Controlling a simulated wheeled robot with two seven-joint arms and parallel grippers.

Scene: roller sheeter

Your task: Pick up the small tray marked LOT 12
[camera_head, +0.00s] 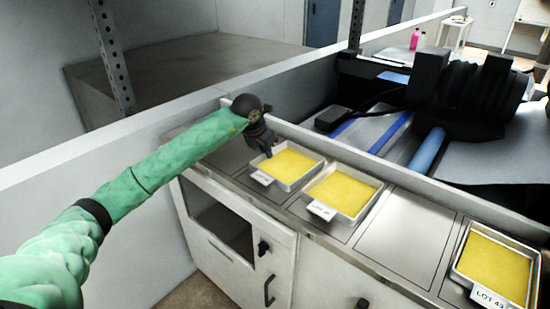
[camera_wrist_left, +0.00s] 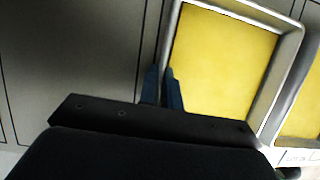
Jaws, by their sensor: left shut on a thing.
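A small metal tray (camera_head: 309,176) filled with yellow stands leftmost in a row on the counter. The writing on its front label (camera_head: 262,178) is too small to read here. My left gripper (camera_head: 268,152) is at this tray's left side. In the left wrist view its two blue-grey fingers (camera_wrist_left: 163,80) are close together at the left wall of the tray (camera_wrist_left: 286,85), shut on the rim. The tray looks flat and level with the counter; I cannot tell whether it is lifted. My right gripper is not in view.
A second yellow-filled tray (camera_head: 362,210) stands close to the right. A third tray (camera_head: 455,268), apparently labelled LOT 43, stands farther right, past a bare marked space (camera_head: 405,238). A low wall (camera_head: 420,185) runs behind the row, with dark roller machinery (camera_head: 462,90) beyond.

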